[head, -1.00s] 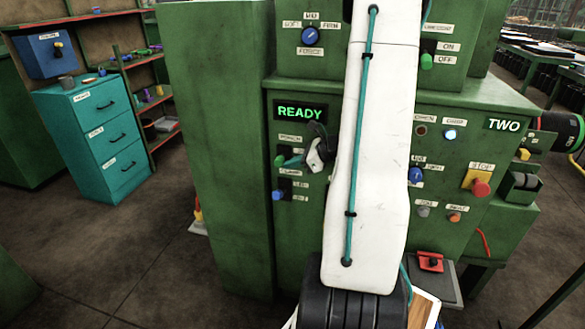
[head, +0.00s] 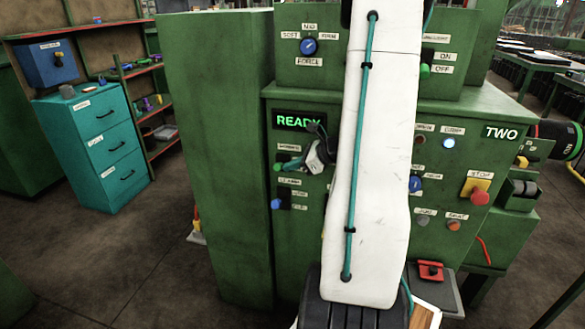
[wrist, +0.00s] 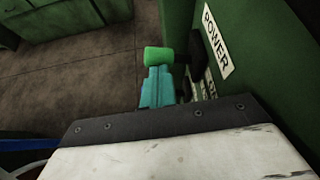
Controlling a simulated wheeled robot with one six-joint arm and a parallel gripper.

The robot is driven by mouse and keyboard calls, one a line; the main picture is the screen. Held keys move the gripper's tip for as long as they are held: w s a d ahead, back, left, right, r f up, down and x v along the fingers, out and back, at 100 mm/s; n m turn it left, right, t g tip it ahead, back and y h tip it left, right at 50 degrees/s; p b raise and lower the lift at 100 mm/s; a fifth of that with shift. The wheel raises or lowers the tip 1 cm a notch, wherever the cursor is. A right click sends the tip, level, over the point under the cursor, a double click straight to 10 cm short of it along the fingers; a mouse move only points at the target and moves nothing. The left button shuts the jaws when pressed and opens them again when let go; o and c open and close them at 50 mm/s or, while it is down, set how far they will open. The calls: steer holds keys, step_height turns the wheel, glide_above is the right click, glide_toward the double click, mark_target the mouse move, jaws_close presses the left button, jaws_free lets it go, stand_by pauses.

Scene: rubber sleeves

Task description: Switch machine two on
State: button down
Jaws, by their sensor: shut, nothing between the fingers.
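Machine two is the green cabinet with the TWO plate (head: 501,133) and a lit green READY display (head: 298,122). Its POWER switch has a green-tipped lever (head: 278,167) on the left of the front panel. The green tip (wrist: 158,56) also shows in the wrist view, beside the POWER label (wrist: 218,40). My gripper (head: 287,164) is shut and empty at the lever. In the wrist view its teal fingers (wrist: 158,85) end right at the green tip; whether they touch is unclear. The lever's ON or OFF position is unreadable, partly hidden by my gripper.
A blue-tipped clamp lever (head: 276,204) sits just below. A red stop button (head: 479,198), a force dial (head: 309,46) and a green-tipped ON/OFF lever (head: 425,71) are on the machine. My white arm link covers the panel's middle. A teal drawer cabinet (head: 100,150) stands at left.

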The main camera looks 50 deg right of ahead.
steer(key=shift+w+a, duration=0.1)
step_height(320, 180, down, 6)
steer(key=s+d+f, duration=0.1)
steer(key=s, duration=0.2)
steer(key=v, duration=2)
steer(key=shift+w+d, duration=0.1)
steer(key=shift+d, duration=0.05)
